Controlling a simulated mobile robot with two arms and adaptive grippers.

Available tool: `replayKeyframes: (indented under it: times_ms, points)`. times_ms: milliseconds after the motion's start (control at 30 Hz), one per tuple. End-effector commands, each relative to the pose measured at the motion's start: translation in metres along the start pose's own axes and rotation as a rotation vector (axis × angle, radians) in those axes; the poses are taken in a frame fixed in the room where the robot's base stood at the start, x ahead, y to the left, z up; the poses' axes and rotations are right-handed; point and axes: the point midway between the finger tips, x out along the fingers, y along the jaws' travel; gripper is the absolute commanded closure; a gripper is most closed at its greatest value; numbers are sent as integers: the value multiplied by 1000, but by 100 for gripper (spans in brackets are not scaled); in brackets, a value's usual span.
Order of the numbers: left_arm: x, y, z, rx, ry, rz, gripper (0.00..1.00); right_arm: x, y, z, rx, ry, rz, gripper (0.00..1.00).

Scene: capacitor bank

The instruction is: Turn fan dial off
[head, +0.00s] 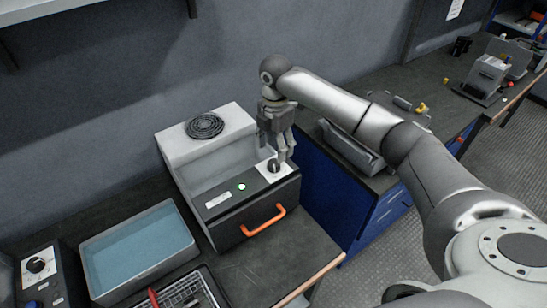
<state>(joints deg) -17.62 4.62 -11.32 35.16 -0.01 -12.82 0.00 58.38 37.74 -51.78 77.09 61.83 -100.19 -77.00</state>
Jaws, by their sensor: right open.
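A grey box-shaped unit (180,155) stands on the bench, with a round black fan grille (204,126) on its raised back part. A black dial (274,167) sits on a white plate on its lower front panel, at the right. A white-green round spot (241,187) and a white label are left of the dial. My right gripper (286,158) points down just above and behind the dial, with its fingers open. I cannot tell whether a finger touches the dial. My left gripper is not in view.
An orange handle (264,221) juts from the unit's front. A grey tub of bluish liquid (138,247) stands at left, beside a rack with a red handle. A control box with a knob (36,265) is at far left. A blue cabinet (325,195) stands right of the unit.

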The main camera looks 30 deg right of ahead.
Motion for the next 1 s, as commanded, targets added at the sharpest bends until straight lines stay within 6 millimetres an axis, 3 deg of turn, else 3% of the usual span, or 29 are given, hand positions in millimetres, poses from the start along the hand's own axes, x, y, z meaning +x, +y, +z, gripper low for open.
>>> replayKeyframes:
  times_ms: [67,167,333,500,767,1000]
  points:
    - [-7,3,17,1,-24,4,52,15,-1,0,0,0,-3,42]
    - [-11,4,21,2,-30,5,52,34,-1,-1,-1,1,-3,42]
    - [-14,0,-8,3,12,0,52,57,0,0,1,-1,0,42]
    - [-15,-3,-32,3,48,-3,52,67,0,0,-1,-1,1,42]
    - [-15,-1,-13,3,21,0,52,68,0,0,-1,-1,2,42]
    - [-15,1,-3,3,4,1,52,68,0,-1,-1,-1,2,72]
